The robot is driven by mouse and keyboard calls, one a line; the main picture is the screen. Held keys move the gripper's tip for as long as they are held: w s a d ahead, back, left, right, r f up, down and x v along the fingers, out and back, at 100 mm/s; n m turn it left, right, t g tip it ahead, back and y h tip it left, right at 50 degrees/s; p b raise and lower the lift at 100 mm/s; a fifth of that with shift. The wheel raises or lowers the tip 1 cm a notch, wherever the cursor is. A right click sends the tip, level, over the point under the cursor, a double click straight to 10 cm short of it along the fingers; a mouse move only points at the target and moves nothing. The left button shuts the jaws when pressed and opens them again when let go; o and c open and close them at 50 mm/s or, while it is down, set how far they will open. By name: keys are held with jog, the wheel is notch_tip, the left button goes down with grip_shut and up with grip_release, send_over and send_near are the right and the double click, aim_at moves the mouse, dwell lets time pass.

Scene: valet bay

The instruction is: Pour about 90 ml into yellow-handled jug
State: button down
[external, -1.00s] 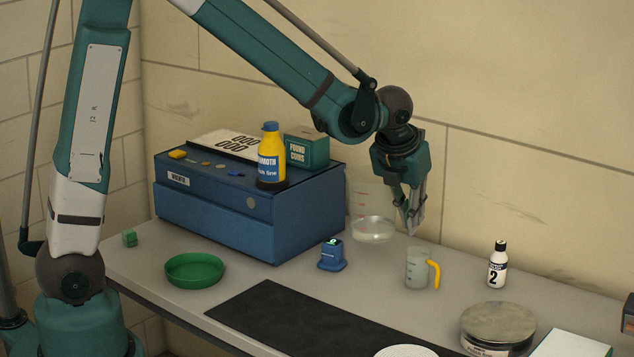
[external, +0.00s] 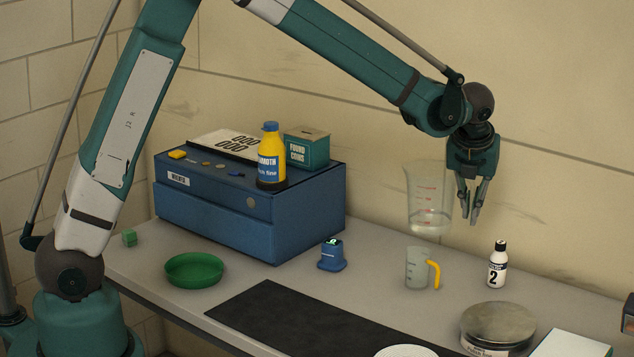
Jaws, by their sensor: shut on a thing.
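The yellow-handled jug (external: 416,270) is a small clear cup standing upright on the bench, its yellow handle to the right. I cannot tell what it holds. My gripper (external: 472,214) is shut on a larger clear beaker (external: 427,188) with red marks, at the beaker's right side. The exact grip point is hard to see. The beaker is held roughly upright in the air, over or behind the jug in this view. Clear liquid (external: 428,221) shows in its lower part. No stream is visible between the two.
A blue box (external: 230,218) at the back left bears a yellow bottle (external: 270,158) and a green tin (external: 307,150). A blue device (external: 332,256) with a lit display stands left of the jug. A white bottle (external: 497,266) and a round tin (external: 498,325) stand to the right.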

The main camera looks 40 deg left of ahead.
jog(key=w+d+f+n+y, duration=0.1)
jog(key=w+d+n, duration=0.2)
jog(key=w+d, duration=0.7)
jog(key=shift+d+f+g+p, duration=0.35)
jog(key=shift+d+g+p, duration=0.05)
jog(key=shift+w, duration=0.1)
jog(key=shift+a+r, duration=0.1)
dwell(0.3)
jog(key=s+a+r+n+t+h+b, duration=0.1)
jog(key=s+a+r+t+h, duration=0.3)
jog(key=h, duration=0.5)
jog(key=shift+s+a+r+n+t, duration=0.35)
jog(key=shift+a+r+n+t, duration=0.35)
jog(key=shift+a+r+t, duration=0.7)
